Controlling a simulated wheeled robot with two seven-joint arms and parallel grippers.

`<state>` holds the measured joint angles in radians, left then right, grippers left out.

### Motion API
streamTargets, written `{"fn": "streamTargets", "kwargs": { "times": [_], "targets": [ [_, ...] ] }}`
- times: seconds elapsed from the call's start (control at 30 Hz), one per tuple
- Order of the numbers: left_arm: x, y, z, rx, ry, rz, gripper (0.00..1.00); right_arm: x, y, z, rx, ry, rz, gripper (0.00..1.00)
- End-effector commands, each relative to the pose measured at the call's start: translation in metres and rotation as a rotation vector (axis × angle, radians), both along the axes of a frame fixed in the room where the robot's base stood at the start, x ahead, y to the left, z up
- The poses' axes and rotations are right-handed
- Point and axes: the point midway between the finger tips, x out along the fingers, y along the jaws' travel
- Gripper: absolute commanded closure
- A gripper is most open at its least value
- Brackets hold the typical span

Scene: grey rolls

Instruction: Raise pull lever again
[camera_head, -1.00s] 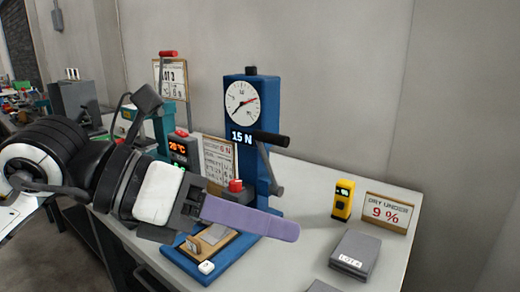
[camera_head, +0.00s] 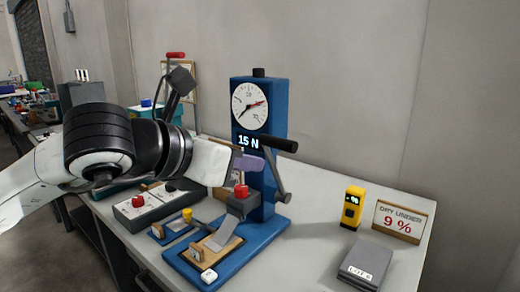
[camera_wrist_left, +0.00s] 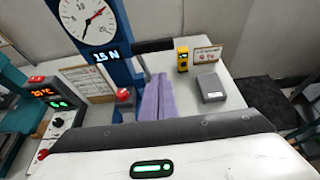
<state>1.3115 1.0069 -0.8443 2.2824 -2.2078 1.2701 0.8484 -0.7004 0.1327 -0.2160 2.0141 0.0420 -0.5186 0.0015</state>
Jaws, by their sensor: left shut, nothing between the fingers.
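The blue pull tester (camera_head: 258,105) stands on the bench with a round dial and a display reading 15 N. Its pull lever (camera_head: 273,143) has a black handle sticking out to the right at display height, with a grey link slanting down to the right. The handle also shows in the left wrist view (camera_wrist_left: 152,45). My left gripper (camera_head: 262,160) has purple fingers, shut and empty, pointing at the tester's column just below the handle. In the left wrist view the fingers (camera_wrist_left: 157,85) lie together below the handle; whether they touch the lever I cannot tell.
A red-knobbed clamp (camera_head: 240,200) sits on the tester's blue base below my gripper. A yellow meter (camera_head: 352,207), a "dry under 9 %" sign (camera_head: 402,220) and a grey lot box (camera_head: 365,263) stand on the right. A grey box with a red button (camera_head: 140,206) is at left.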

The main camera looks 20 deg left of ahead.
Motion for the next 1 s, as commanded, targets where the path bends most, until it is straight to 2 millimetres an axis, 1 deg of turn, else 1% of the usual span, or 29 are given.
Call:
{"fn": "streamTargets", "kwargs": {
  "times": [0.03,0.1,0.23,0.4,0.77,0.87,1.0],
  "targets": [
    [0.009,-0.004,0.007,-0.003,-0.002,-0.001,1.00,-0.001,0.000,0.005,-0.002,0.003,0.000,0.63],
    [0.017,-0.006,0.008,-0.003,-0.003,-0.001,1.00,0.000,0.000,0.007,-0.004,0.001,0.001,0.63],
    [0.028,-0.010,0.008,-0.002,-0.002,-0.001,1.00,0.004,0.000,0.012,-0.005,-0.008,0.000,0.63],
    [0.032,-0.011,0.008,-0.002,-0.002,-0.001,1.00,0.010,0.000,0.015,-0.003,-0.019,-0.001,0.63],
    [0.033,-0.011,0.010,-0.001,0.003,0.001,1.00,0.008,0.001,0.017,-0.002,-0.018,-0.001,0.63],
    [0.036,-0.011,0.016,0.006,0.022,0.003,1.00,0.007,0.001,0.023,-0.002,-0.015,-0.001,0.63],
    [0.045,-0.009,0.029,0.024,0.076,0.014,1.00,0.007,0.001,0.038,0.001,-0.014,-0.006,0.63]
  ]
}}
